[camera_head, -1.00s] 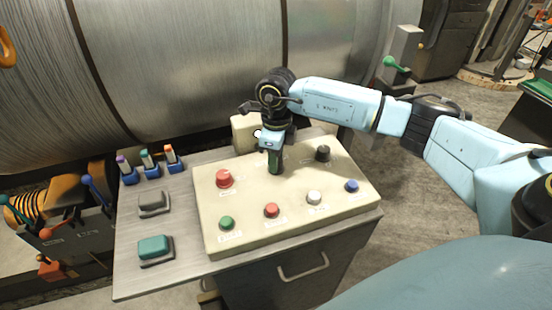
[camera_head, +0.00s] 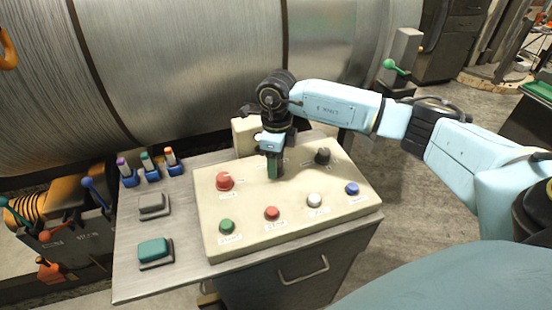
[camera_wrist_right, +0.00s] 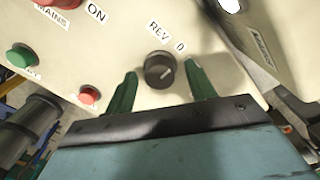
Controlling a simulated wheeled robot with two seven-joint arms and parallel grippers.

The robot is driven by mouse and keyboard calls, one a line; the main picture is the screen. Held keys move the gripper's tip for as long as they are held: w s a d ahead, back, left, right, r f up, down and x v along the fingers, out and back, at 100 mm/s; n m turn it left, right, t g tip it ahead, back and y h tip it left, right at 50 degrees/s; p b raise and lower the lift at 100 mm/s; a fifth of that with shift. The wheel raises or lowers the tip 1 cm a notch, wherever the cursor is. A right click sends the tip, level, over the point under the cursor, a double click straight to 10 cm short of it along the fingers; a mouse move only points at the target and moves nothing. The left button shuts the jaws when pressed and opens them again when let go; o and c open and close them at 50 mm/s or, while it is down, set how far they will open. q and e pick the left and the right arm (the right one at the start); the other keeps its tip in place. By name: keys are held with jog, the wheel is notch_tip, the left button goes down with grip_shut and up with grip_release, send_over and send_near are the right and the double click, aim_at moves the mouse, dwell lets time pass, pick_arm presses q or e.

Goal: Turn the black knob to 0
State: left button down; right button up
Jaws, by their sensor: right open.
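In the right wrist view a black knob (camera_wrist_right: 160,70) with a pale pointer line stands on the cream panel, next to the printed words REV and 0. The line points to the upper right, roughly toward the 0 side. The green fingers of my right gripper (camera_wrist_right: 161,90) are open, one on each side of the knob, with a gap showing. In the head view my right gripper (camera_head: 274,172) points down over the panel's middle (camera_head: 250,195) and hides what is beneath it. Another black knob (camera_head: 322,156) shows to its right. My left gripper is not in view.
A red knob (camera_head: 224,181) is left of my gripper. Green (camera_head: 227,226), red (camera_head: 272,213), white (camera_head: 314,200) and blue (camera_head: 352,189) buttons line the panel's front. Two rocker pedals (camera_head: 155,249) and several small levers (camera_head: 150,168) are at left. A large metal drum (camera_head: 190,60) stands behind.

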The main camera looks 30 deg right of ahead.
notch_tip(320, 180, up, 14)
jog(key=shift+w+d+f, duration=0.15)
jog(key=shift+d+f, duration=0.05)
jog(key=shift+f, duration=0.05)
jog(key=shift+f, duration=0.1)
dwell(0.5)
